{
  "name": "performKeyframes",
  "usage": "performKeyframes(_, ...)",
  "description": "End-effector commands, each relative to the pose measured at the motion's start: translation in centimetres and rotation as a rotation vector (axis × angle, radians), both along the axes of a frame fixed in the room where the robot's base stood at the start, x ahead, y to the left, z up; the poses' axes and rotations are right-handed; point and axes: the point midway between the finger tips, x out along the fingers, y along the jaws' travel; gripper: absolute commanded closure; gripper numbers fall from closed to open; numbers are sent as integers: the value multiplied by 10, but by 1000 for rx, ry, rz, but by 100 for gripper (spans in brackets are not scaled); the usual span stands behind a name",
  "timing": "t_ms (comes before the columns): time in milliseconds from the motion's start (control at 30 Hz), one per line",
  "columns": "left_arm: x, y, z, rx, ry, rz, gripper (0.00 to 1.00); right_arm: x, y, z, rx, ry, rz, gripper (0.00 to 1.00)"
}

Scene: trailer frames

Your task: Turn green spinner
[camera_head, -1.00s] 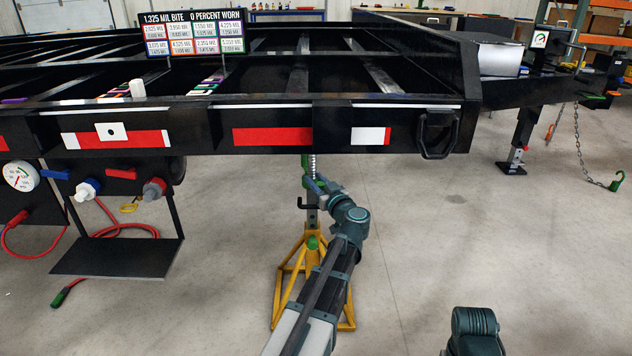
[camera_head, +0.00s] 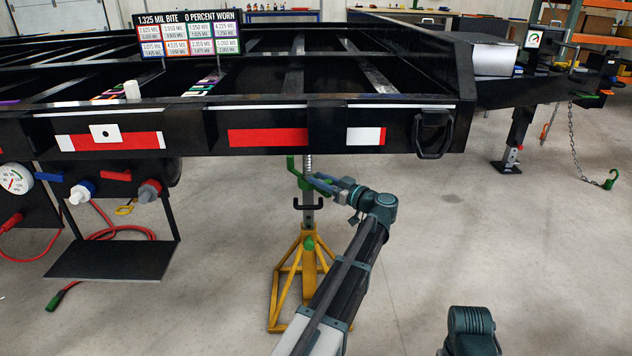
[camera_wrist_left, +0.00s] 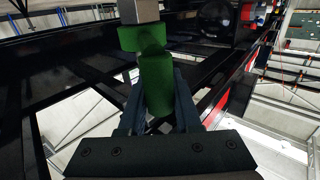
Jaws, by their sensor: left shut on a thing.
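The green spinner (camera_head: 295,170) sits at the top of the jack stand's post, under the trailer's side rail. In the left wrist view the green spinner (camera_wrist_left: 156,80) shows as a green grip hanging from a wider green collar under a metal screw. My left gripper (camera_head: 311,179) is shut on the spinner, its two fingers either side of the grip in the left wrist view (camera_wrist_left: 159,105). The yellow jack stand (camera_head: 304,262) stands upright on the floor. My right gripper is out of view; only part of that arm shows at the bottom.
The black trailer rail (camera_head: 260,135) with red and white reflectors runs just above the gripper. A black handle (camera_head: 433,135) hangs at the rail's corner. A shelf (camera_head: 112,260), gauge (camera_head: 14,179) and red hose (camera_head: 105,220) are at left.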

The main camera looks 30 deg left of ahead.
Motion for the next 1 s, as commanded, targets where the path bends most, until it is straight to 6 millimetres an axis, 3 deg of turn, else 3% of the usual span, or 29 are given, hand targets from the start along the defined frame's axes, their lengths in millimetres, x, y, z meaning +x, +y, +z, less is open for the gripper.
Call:
performKeyframes(33, 8, -2, 0, 0, 0, 23, 100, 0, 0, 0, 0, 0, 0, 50)
performKeyframes(200, 12, -4, 0, 0, 0, 97, 100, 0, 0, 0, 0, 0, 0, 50)
performKeyframes(867, 12, -5, 0, 1, 0, 153, 100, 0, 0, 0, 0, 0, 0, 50)
performKeyframes(900, 12, -5, 0, 1, 0, 153, 61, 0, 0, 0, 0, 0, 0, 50)
performKeyframes(1000, 12, -5, 0, 0, 0, 154, 43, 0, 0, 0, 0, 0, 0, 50)
